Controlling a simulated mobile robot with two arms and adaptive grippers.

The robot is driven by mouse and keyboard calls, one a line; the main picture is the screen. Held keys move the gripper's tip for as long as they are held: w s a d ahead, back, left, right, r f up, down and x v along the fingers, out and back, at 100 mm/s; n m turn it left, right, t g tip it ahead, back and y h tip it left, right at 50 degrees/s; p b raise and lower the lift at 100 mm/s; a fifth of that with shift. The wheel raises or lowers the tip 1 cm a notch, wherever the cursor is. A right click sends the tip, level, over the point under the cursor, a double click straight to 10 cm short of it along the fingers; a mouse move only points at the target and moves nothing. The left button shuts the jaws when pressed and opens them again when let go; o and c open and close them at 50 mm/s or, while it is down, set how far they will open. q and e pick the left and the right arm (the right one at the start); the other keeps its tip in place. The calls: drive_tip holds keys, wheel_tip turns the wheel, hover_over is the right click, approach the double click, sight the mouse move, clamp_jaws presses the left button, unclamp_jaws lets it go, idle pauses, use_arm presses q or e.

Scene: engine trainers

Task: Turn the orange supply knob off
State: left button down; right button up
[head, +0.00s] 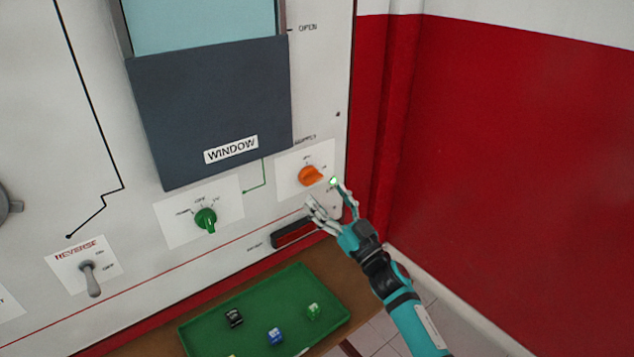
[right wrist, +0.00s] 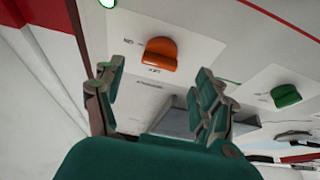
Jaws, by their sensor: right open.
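The orange supply knob (head: 310,176) sits on a white label plate at the right edge of the panel. In the head view its handle points to the right, toward a lit green lamp (head: 333,181). My right gripper (head: 332,203) is open and empty, just below and to the right of the knob and apart from it. In the right wrist view the orange knob (right wrist: 161,54) shows ahead, in the gap between the two open fingers (right wrist: 160,95). My left gripper is not in view.
A green knob (head: 206,219) is to the left on the panel, and a REVERSE toggle switch (head: 91,279) farther left. A dark window cover (head: 210,110) is above. A dark red display (head: 294,232) and a green tray (head: 204,336) with small blocks are below. A red wall (head: 520,150) stands right.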

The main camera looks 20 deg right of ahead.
sight(315, 182)
drive_tip(key=x, duration=0.4)
drive_tip(key=shift+w+a+r, duration=0.1)
drive_tip(key=shift+w+a, duration=0.05)
drive_tip(key=shift+w, duration=0.15)
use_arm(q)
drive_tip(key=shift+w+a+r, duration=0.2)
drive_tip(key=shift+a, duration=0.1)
use_arm(e)
drive_tip(key=c, duration=1.2)
